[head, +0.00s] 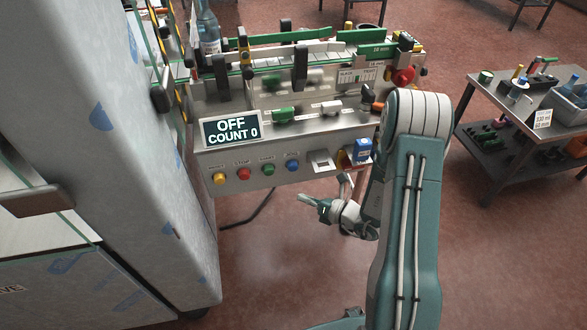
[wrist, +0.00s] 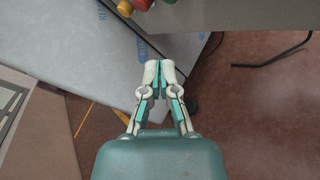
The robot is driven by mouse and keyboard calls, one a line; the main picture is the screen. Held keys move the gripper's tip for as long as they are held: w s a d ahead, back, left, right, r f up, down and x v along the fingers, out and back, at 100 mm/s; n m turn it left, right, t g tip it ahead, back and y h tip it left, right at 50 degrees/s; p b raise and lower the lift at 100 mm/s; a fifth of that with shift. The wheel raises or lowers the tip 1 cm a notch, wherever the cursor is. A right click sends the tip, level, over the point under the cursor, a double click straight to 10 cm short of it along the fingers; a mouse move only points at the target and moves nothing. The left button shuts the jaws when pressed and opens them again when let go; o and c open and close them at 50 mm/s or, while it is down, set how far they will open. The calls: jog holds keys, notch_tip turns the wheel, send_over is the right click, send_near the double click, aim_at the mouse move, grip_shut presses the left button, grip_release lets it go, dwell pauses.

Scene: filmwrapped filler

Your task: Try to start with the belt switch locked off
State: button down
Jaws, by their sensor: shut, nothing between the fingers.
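The control panel (head: 300,160) of the machine faces me, with a display (head: 231,130) reading OFF, COUNT 0. A row of buttons runs under it: yellow (head: 219,178), red STOP (head: 243,173), green START (head: 267,170) and blue (head: 292,165). A blue padlock-like block (head: 362,150) hangs at the panel's right end, over a red and yellow part partly hidden; I cannot tell the switch's position. My gripper (head: 304,198) is shut and empty, below and in front of the panel, apart from it. In the wrist view its fingertips (wrist: 160,65) meet, with the yellow button (wrist: 125,8) beyond.
A large film-wrapped cabinet (head: 120,130) stands close on the left. A bottle (head: 208,28) and guide rails are on top of the machine. A cart (head: 510,115) with tools stands at the right.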

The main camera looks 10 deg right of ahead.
aim_at(293, 166)
jog(key=w, duration=0.8)
jog(key=shift+w, duration=0.25)
dwell(1.2)
jog(key=shift+w+r, duration=0.1)
jog(key=shift+w, duration=0.15)
